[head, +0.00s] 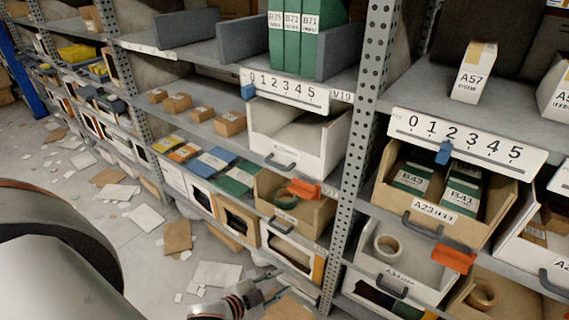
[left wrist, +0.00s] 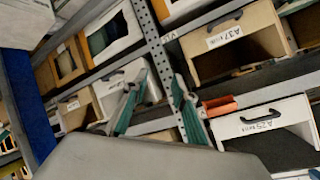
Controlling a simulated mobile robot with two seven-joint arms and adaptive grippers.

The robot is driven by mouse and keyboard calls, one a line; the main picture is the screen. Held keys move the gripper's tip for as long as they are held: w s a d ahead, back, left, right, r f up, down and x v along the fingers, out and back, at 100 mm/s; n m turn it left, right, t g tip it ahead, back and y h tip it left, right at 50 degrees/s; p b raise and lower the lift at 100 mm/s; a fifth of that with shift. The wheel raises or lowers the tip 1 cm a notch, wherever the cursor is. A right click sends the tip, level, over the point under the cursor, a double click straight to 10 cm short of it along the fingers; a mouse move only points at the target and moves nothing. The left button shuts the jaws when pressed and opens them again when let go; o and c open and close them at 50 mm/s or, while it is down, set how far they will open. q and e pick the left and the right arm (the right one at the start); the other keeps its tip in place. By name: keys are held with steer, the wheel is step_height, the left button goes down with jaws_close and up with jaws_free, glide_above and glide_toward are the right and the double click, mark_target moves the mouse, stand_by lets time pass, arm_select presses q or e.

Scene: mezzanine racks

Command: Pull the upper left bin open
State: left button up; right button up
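A white open-front bin (head: 300,138) with a dark handle sits on the rack at upper left of the bin group, under a 0–5 scale label (head: 290,90) with a blue slider. Below it is a tan bin (head: 312,212) with an orange tag and a green tape roll. My left gripper (head: 281,284) is low in the head view, below these bins and apart from the white bin's handle. In the left wrist view its two teal-grey fingers (left wrist: 159,82) are spread with nothing between them. My right gripper is not in view.
A tan bin labelled A23 (head: 440,210) and a white bin (head: 402,268) with a tape roll sit right of a perforated upright (head: 362,130). An orange tag (head: 453,258) sticks out there. The floor at left holds scattered papers and cardboard.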

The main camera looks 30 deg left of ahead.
arm_select(q)
steer(key=w+a+r+m+t+p, duration=0.1)
steer(key=w+a+r+m+t, duration=0.1)
steer(key=w+a+r+m, duration=0.5)
steer(key=m+t+y+p, duration=0.2)
glide_toward(275, 166)
steer(key=w, duration=0.3)
steer(key=shift+w+d+f+b, duration=0.1)
steer(key=shift+w+f, duration=0.25)
steer(key=shift+w, duration=0.9)
steer(key=shift+w+f+b, duration=0.1)
steer(key=shift+w+f, duration=0.25)
steer(key=shift+w, duration=0.9)
steer(key=shift+w+d+f+b, duration=0.1)
steer(key=shift+w+f, duration=0.2)
steer(key=shift+w, duration=0.9)
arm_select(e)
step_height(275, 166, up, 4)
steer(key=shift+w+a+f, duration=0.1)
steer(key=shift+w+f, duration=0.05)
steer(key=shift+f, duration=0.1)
arm_select(q)
jaws_close()
